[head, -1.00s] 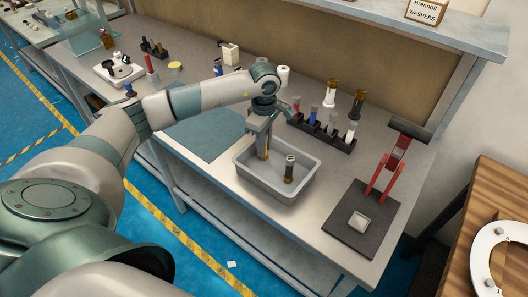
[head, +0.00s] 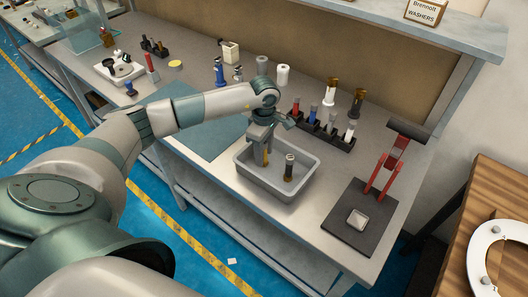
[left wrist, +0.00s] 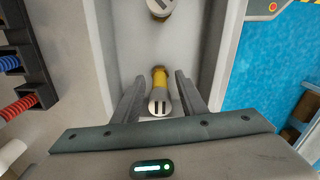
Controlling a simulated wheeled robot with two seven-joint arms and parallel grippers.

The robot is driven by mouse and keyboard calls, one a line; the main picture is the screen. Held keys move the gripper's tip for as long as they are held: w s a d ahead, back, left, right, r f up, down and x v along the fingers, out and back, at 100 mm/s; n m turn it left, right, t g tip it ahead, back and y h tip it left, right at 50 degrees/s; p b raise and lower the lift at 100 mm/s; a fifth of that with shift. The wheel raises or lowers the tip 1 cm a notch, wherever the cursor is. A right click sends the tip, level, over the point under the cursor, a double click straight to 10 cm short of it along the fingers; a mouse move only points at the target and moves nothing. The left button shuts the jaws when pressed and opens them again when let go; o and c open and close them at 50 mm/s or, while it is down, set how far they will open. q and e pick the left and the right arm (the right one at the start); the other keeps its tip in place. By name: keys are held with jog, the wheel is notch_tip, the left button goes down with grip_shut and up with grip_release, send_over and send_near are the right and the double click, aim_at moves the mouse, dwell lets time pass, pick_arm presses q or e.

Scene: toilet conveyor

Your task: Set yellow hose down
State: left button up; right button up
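The yellow hose (head: 266,156) stands upright in the grey tray (head: 276,190), near its back left part. In the left wrist view the hose (left wrist: 160,85) shows between the two fingers, its pale slotted end toward the camera. My left gripper (head: 267,134) is above the tray with its fingers spread. In the left wrist view a gap shows on each side of the hose, between it and the fingers of my gripper (left wrist: 160,100). A second, dark hose-like piece with a grey top (head: 289,168) stands in the tray, apart from it. My right gripper is not in view.
A black rack (head: 322,135) with red, blue and white pieces stands behind the tray. A red-handled press on a dark plate (head: 350,232) is to the right. Other pieces stand on the bench at the back left. A teal mat (head: 200,130) lies left of the tray.

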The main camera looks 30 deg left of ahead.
pick_arm(q)
jog(key=shift+r, duration=0.1)
jog(key=shift+r, duration=0.15)
jog(key=shift+w+r, duration=0.1)
jog(key=shift+r, duration=0.05)
notch_tip(320, 180, up, 10)
jog(key=b, duration=0.5)
jog(key=shift+r, duration=0.75)
jog(key=shift+f, duration=0.1)
